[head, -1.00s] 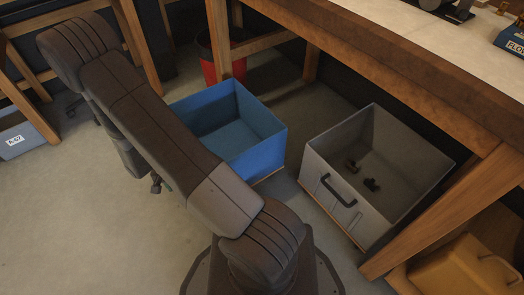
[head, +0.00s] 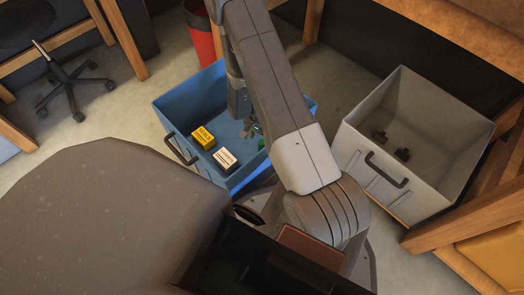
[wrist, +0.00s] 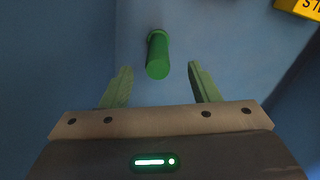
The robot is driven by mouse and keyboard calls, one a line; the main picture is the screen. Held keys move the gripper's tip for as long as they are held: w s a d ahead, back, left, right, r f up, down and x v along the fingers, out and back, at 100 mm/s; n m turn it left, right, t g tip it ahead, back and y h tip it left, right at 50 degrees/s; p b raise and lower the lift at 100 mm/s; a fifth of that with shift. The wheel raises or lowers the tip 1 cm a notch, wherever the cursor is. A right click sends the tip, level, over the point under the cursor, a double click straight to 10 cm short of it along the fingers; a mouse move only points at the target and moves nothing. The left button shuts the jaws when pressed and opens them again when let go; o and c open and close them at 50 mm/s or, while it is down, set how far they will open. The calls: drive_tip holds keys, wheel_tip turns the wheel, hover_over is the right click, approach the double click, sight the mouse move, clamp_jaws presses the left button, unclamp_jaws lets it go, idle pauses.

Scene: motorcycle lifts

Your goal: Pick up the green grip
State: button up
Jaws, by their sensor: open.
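The green grip (wrist: 158,55) is a short green cylinder with a flanged far end. In the wrist view it lies on the floor of the blue bin, ahead of my fingertips and roughly between them. My gripper (wrist: 158,82) is open and empty, with its two fingers apart. In the head view my gripper (head: 252,128) is inside the blue bin (head: 180,95). A small green patch of the grip (head: 262,144) shows beside my arm, which hides most of it.
A yellow box (head: 203,138) and a white box (head: 225,158) lie in the blue bin, left of my gripper. A grey bin (head: 440,105) with small dark parts stands to the right. A red bucket (head: 199,38) and a wheeled chair base (head: 75,88) are behind.

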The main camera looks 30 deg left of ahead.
sight(261, 142)
drive_tip(key=shift+w+d+f, duration=0.1)
drive_tip(key=shift+w+f, duration=0.1)
drive_tip(key=shift+f, duration=0.35)
wheel_tip(261, 142, down, 5)
drive_tip(key=b, duration=0.2)
drive_tip(key=shift+r+b, duration=0.15)
drive_tip(key=shift+b, duration=0.2)
drive_tip(key=shift+r, duration=0.1)
drive_tip(key=c, duration=1.1)
